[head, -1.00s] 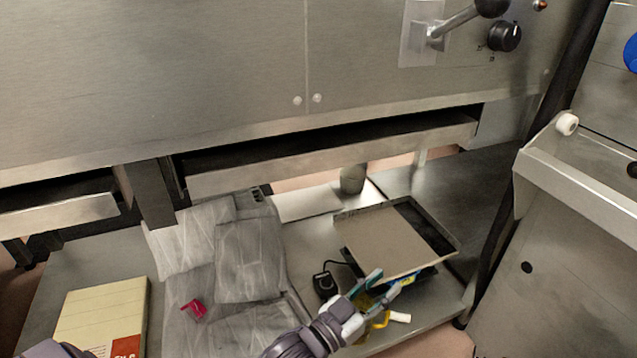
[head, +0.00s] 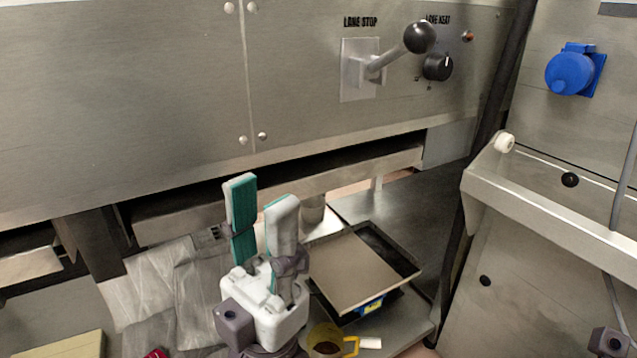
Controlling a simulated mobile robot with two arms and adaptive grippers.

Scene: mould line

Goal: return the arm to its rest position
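My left gripper (head: 262,196) stands upright in the lower middle of the head view. Its two pale fingers with teal pads point up and are apart, with nothing between them. It is in front of the lower shelf and covers part of the grey cloths and the shelf behind it. Only a small purple-grey part at the bottom right corner may belong to my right arm; my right gripper does not show.
A dark tray (head: 413,270) with a flat beige board (head: 350,272) lies right of my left gripper. A yellow mug (head: 325,340) stands close by. Grey cloths (head: 140,295) lie left. Above are a lever (head: 385,62), a black knob (head: 438,67) and the panel's lower edge.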

